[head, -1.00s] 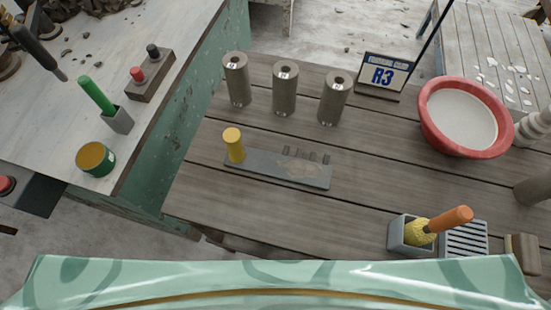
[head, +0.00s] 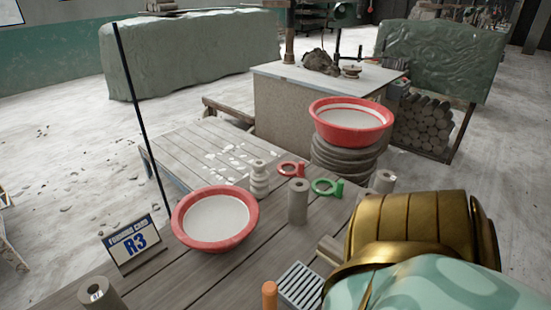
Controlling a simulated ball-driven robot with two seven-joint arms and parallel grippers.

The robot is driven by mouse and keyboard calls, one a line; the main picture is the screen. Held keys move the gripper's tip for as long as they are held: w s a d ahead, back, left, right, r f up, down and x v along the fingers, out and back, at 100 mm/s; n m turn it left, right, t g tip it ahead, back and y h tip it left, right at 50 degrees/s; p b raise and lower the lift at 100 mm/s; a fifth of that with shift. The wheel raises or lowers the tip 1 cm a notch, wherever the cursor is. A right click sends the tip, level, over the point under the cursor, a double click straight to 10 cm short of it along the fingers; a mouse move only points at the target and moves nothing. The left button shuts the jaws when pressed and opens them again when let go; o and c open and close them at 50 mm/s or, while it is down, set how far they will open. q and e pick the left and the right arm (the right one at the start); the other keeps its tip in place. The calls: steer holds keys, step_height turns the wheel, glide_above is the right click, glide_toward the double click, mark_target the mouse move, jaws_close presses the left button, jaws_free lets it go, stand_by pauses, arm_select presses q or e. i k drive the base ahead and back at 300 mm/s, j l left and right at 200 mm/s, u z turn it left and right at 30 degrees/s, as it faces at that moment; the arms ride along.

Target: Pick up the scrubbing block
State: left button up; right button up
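A tan-brown block (head: 327,250), which looks like the scrubbing block, lies on the plank table (head: 235,275) beside a grey slotted rack (head: 299,287). My gold and green body part covers the block's right side, so only part of it shows. Neither of my grippers is in view.
An orange handle (head: 269,295) stands left of the rack. Another red basin (head: 351,121) rests on a stack behind.

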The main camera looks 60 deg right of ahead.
mark_target(329, 250)
steer(key=k+z, duration=0.2)
steer(key=z, duration=0.15)
steer(key=k+l+z, duration=0.1)
steer(key=z, duration=0.25)
steer(key=k+z, duration=0.1)
steer(key=z, duration=1.2)
